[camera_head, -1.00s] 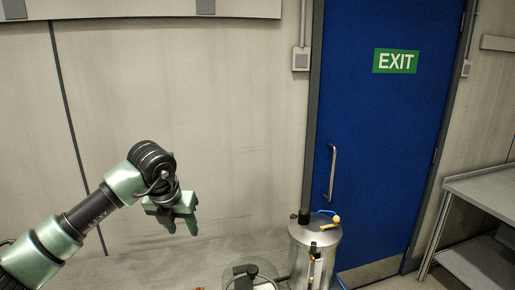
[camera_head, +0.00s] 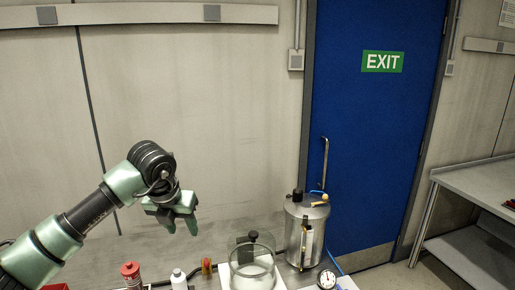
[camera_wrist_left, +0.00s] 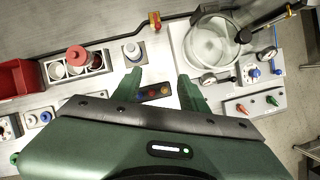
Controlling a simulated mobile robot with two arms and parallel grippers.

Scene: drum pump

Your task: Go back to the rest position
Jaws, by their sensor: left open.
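My left gripper (camera_head: 182,226) is raised in front of the wall in the head view, with its fingers pointing down. It is open and empty. In the left wrist view its two fingers (camera_wrist_left: 160,88) stand apart above the bench, with nothing between them. My right gripper shows in neither view.
Below are a metal drum (camera_head: 306,232), a glass vessel (camera_head: 252,272), a gauge (camera_head: 327,279), a red-capped bottle (camera_head: 131,275) and a white bottle (camera_head: 179,280). The left wrist view shows a red bin (camera_wrist_left: 18,78). A blue door (camera_head: 372,130) and a side table (camera_head: 478,184) stand beyond.

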